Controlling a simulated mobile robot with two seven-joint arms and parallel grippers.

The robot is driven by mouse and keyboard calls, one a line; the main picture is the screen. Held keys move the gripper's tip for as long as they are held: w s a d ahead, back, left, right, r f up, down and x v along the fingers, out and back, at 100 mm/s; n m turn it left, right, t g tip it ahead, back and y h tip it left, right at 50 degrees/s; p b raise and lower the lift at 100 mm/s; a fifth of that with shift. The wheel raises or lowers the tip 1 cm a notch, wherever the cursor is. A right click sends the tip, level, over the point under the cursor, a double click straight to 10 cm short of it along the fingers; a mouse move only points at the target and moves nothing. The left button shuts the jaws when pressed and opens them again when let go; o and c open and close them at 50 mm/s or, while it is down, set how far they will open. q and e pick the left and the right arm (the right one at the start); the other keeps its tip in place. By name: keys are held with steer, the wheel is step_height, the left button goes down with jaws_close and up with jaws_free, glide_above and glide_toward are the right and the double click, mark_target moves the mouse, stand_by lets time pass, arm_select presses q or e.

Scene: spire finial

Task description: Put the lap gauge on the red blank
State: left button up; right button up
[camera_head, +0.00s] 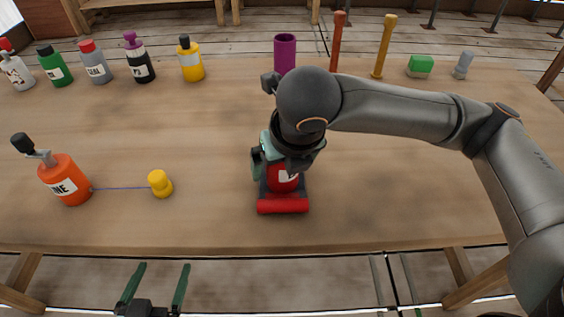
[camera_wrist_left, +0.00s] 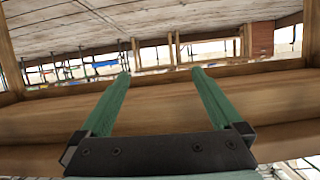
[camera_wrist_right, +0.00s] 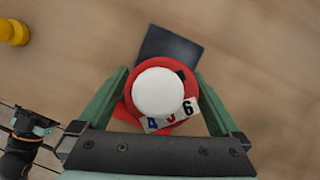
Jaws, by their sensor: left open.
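My right gripper (camera_wrist_right: 162,85) is lowered from above around a red, white-topped, bottle-like thing with a numbered label (camera_wrist_right: 160,92). The fingers are on both sides of it, but I cannot tell whether they press on it. In the head view its red body (camera_head: 283,180) shows under the wrist. A red bar (camera_head: 282,206) lies just in front of it, and a dark flat square (camera_wrist_right: 168,55) shows below. I cannot tell for certain which is the lap gauge or the red blank. My left gripper (camera_head: 152,290) is open and empty, off the table's front edge.
An orange bottle (camera_head: 65,182) with a dark nozzle stands left, with a thin blue line to a yellow knob (camera_head: 160,183). Several bottles (camera_head: 96,66), a purple cylinder (camera_head: 285,52), two tall sticks (camera_head: 383,48) and a green block (camera_head: 420,66) stand behind. The front right tabletop is clear.

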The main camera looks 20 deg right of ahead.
steer(key=shift+r, duration=0.1)
steer(key=shift+r, duration=0.25)
steer(key=p+v, duration=0.2)
steer(key=v, duration=0.3)
steer(key=shift+r, duration=0.35)
arm_select(q)
steer(key=s+f+n+g+p, duration=0.1)
steer(key=s+f+g+p, duration=0.1)
steer(key=s+f+g, duration=0.2)
steer(key=shift+s+d+f+y, duration=0.35)
steer(key=shift+s+f, duration=0.5)
steer(key=shift+f, duration=0.45)
arm_select(e)
steer(key=v, duration=0.6)
steer(key=shift+s, duration=0.15)
